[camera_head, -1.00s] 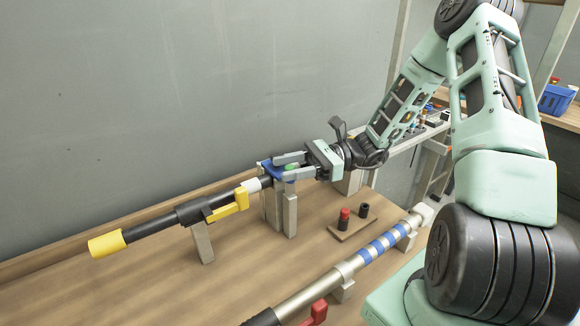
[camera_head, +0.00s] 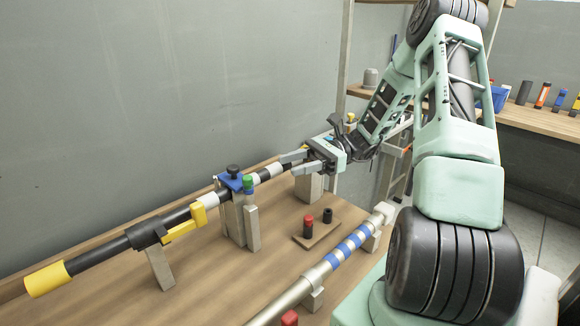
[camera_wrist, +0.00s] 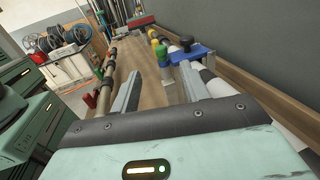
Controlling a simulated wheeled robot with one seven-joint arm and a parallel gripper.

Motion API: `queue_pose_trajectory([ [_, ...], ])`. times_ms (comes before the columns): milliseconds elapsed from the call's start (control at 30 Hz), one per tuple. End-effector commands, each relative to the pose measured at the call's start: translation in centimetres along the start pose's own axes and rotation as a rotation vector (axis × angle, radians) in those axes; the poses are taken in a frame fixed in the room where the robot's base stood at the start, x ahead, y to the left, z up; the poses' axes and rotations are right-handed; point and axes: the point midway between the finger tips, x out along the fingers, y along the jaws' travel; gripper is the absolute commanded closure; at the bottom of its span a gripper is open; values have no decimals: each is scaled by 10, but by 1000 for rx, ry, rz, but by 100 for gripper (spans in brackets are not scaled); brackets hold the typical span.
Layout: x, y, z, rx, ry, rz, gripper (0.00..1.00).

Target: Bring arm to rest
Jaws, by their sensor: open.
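A black pipe with a yellow end (camera_head: 47,279) and black-and-white bands lies along the bench on stands. A blue clamp (camera_head: 232,182) with a black knob (camera_head: 234,170) sits on a stand by it, beside a green-topped post (camera_head: 248,186). My gripper (camera_head: 288,160) is open with nothing visible between its fingers, near the banded end of the pipe, right of the clamp and apart from it.
A silver pipe with blue bands (camera_head: 346,250) lies in front. A small wooden block (camera_head: 320,234) holds a red-topped and a black peg. A shelf (camera_head: 535,118) with bottles stands back right. The grey wall (camera_head: 150,90) is close behind the bench.

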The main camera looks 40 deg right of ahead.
Motion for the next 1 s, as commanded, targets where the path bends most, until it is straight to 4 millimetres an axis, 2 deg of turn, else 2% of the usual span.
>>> queue_pose_trajectory([
  [467,1,0,0,0,0,0,55],
  [567,11,4,-3,-11,45,35,55],
  [667,33,19,-13,-47,174,135,55],
  [800,67,56,-36,-198,480,381,55],
  [900,75,78,-49,-367,691,568,55],
  [1000,76,91,-55,-575,870,750,55],
])
